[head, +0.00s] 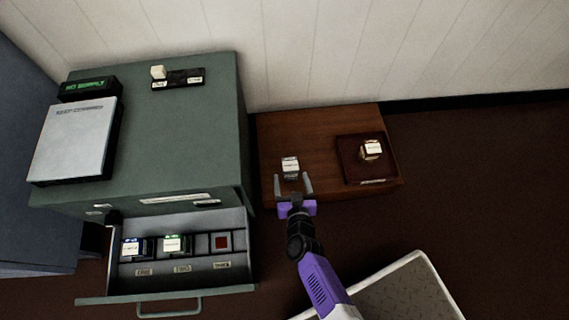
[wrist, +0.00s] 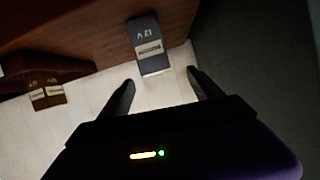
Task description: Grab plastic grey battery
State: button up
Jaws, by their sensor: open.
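A small grey battery (head: 290,168) with a white label stands on the brown wooden table, near its left front part. In the wrist view, the grey battery (wrist: 149,40) is marked "12 V" and sits ahead of the fingers, roughly between their lines. My gripper (head: 293,186) is open, its two fingers pointing toward the battery from the front. In the wrist view my gripper (wrist: 160,88) has nothing between its fingertips. The battery appears a short way beyond the tips.
A dark red tray (head: 346,172) on the table holds a copper-coloured block (head: 371,149). A pale-rimmed bin (head: 420,262) is at front right.

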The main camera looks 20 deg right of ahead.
aim_at(292, 172)
jog(key=shift+s+d+f, duration=0.1)
jog(key=shift+d, duration=0.05)
jog(key=shift+w+d+f+n, duration=0.1)
jog(key=shift+w+f+n, duration=0.05)
jog(key=shift+w+n, duration=0.15)
jog(key=shift+b+x, duration=0.8)
jog(key=shift+x, duration=0.25)
jog(key=b+x, duration=0.2)
jog(key=shift+w+d+f, duration=0.2)
jog(key=shift+d+f, duration=0.1)
jog(key=shift+f, duration=0.1)
jog(key=shift+b+x, duration=0.6)
jog(key=shift+x, duration=0.4)
jog(key=shift+w+r, duration=0.1)
jog(key=shift+r, duration=0.1)
grip_shut()
